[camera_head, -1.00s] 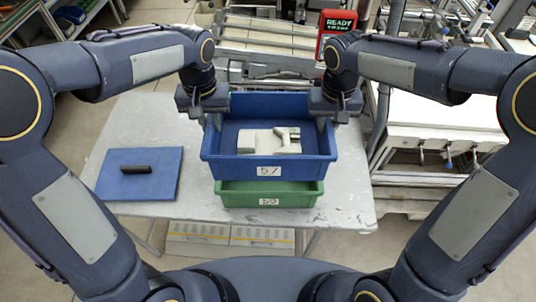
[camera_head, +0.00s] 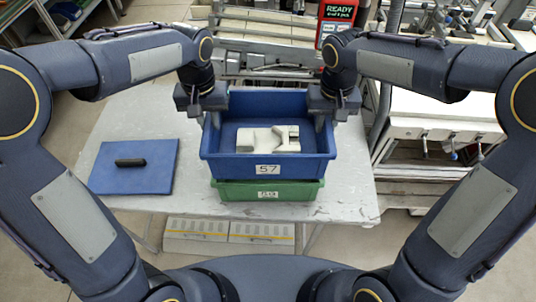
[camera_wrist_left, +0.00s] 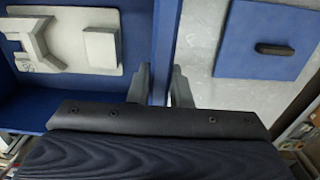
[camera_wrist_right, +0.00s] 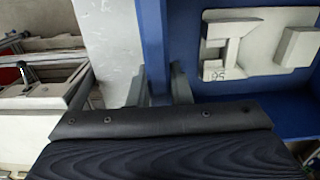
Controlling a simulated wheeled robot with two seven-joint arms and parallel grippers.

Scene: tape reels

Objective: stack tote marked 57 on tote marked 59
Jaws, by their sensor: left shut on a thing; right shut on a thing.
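The blue tote marked 57 (camera_head: 268,168) sits directly above the green tote (camera_head: 250,192) in the head view, lined up with it; whether it rests on it or hovers slightly I cannot tell. The green tote's label is small and hard to read. A pale moulded part (camera_head: 262,140) lies inside the blue tote. My left gripper (camera_head: 212,112) is shut on the blue tote's left wall, which shows between its fingers in the left wrist view (camera_wrist_left: 160,60). My right gripper (camera_head: 325,112) is shut on the right wall, also seen in the right wrist view (camera_wrist_right: 153,50).
Both totes stand on a worn grey table (camera_head: 345,190). A blue lid (camera_head: 110,178) with a black handle (camera_head: 130,162) lies on the table to the left. A sign reading READY (camera_head: 338,12) stands behind. A white workbench (camera_head: 440,120) is at the right.

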